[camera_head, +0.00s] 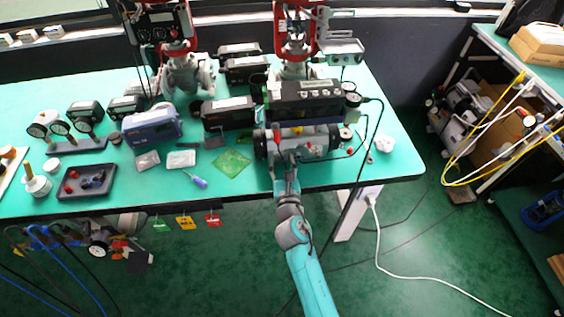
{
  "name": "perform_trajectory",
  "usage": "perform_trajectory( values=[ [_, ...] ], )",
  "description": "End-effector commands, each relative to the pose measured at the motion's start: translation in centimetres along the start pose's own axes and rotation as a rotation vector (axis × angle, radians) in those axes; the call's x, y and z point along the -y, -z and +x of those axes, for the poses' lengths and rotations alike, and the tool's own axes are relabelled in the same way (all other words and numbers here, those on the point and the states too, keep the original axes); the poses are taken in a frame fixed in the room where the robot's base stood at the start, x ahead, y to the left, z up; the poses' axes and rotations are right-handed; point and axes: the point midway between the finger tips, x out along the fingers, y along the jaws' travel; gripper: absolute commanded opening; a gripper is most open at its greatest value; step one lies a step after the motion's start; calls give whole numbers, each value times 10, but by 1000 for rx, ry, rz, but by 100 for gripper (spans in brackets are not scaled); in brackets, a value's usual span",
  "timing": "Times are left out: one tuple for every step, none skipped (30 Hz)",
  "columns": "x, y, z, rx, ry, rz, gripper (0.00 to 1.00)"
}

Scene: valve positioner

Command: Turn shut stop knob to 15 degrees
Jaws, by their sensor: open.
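A black positioner box (318,108) with small light-coloured parts on top stands near the table's right end, under a red and grey valve assembly (296,40). A grey and black cylindrical body (318,141) lies in front of it. My gripper (282,148) is at the front of this cylindrical body, left of its middle, and overlaps it in the picture. It is open, with nothing visible held. I cannot tell whether it touches anything. The shut stop knob cannot be made out; it is too small or hidden behind my gripper.
Gauges and a black cable (366,150) sit just right of the positioner. A green board (231,163), a screwdriver (196,180), a blue device (152,126) and a dark tray (87,182) lie to the left. The teal table's (400,165) front right corner is mostly clear.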

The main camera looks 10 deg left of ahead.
Motion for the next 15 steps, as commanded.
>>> perform_trajectory(
  values=[
    [0, 0, 1, 0, 0, 0, 47],
    [0, 0, 1, 0, 0, 0, 47],
    [0, 0, 2, 0, 0, 0, 47],
    [0, 0, 2, 0, 0, 0, 47],
    [0, 0, 2, 0, 0, 0, 47],
    [0, 0, 2, 0, 0, 0, 47],
    [0, 0, 2, 0, 0, 0, 47],
    [0, 0, 2, 0, 0, 0, 47],
    [0, 0, 1, 0, 0, 0, 42],
    [0, 0, 1, 0, 0, 0, 34],
    [0, 0, 1, 0, 0, 0, 27],
    [0, 0, 1, 0, 0, 0, 17],
    [0, 0, 1, 0, 0, 0, 9],
    [0, 0, 1, 1, 0, 0, 2],
    [0, 0, 1, 1, 0, 0, 0]
  ],
)
